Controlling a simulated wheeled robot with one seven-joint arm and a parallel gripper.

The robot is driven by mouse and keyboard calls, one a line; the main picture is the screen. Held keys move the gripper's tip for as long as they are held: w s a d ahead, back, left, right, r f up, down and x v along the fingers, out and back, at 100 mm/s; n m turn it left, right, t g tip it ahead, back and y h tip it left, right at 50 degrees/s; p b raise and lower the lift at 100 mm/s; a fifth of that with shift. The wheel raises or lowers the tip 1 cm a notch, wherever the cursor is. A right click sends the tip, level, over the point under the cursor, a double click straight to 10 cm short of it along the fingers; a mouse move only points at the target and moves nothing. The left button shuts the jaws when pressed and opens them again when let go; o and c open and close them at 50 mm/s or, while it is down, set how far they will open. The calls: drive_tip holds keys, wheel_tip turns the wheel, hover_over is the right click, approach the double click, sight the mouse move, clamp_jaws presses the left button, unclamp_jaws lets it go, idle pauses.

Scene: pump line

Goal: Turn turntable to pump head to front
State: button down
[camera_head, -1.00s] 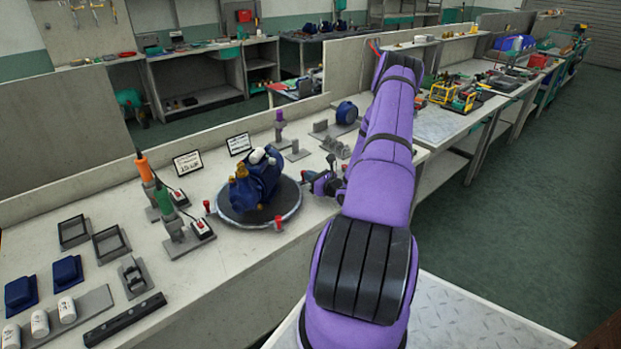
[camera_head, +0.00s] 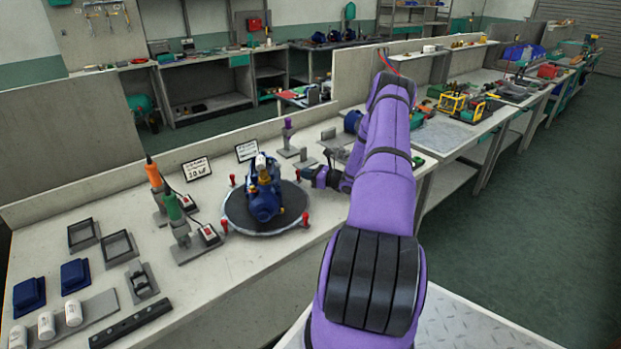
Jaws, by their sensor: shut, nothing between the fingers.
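The round dark turntable (camera_head: 240,213) with a light rim lies on the workbench, left of my arm. Several red pegs stand around its edge. A blue pump (camera_head: 264,197) with brass fittings and a white part on top stands upright on it. The pump's blue rounded end faces the front of the bench. My gripper (camera_head: 302,173) is shut and empty at the turntable's right rim, close to a red peg; I cannot tell whether it touches it. My purple arm hides part of the bench to the right.
Orange and green screwdrivers (camera_head: 173,207) stand in holders left of the turntable, with two sign cards (camera_head: 197,168) behind. Blue parts (camera_head: 75,276), trays and white cylinders lie at the left. A purple-handled tool (camera_head: 288,137) stands behind the turntable. Bare bench lies in front of it.

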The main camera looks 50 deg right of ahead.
drive_tip(key=w, duration=0.4)
drive_tip(key=shift+w+d, duration=0.1)
drive_tip(key=shift+w, duration=0.05)
drive_tip(key=shift+w+n+y, duration=0.5)
drive_tip(key=shift+w+y, duration=0.1)
drive_tip(key=shift+w, duration=0.65)
drive_tip(key=shift+w+a+n+g+y, duration=0.3)
drive_tip(key=shift+w+n+g+y, duration=0.3)
drive_tip(key=shift+w+n+y, duration=0.45)
drive_tip(key=shift+w+a+y, duration=0.35)
drive_tip(key=shift+w, duration=0.4)
drive_tip(key=shift+s+d, duration=0.2)
drive_tip(key=shift+d, duration=0.05)
drive_tip(key=s+d, duration=0.2)
drive_tip(key=d, duration=0.1)
drive_tip(key=s+d, duration=0.6)
drive_tip(key=d, duration=0.1)
drive_tip(key=shift+s+d+r, duration=0.1)
drive_tip(key=shift+s+r, duration=0.15)
drive_tip(key=shift+r, duration=0.1)
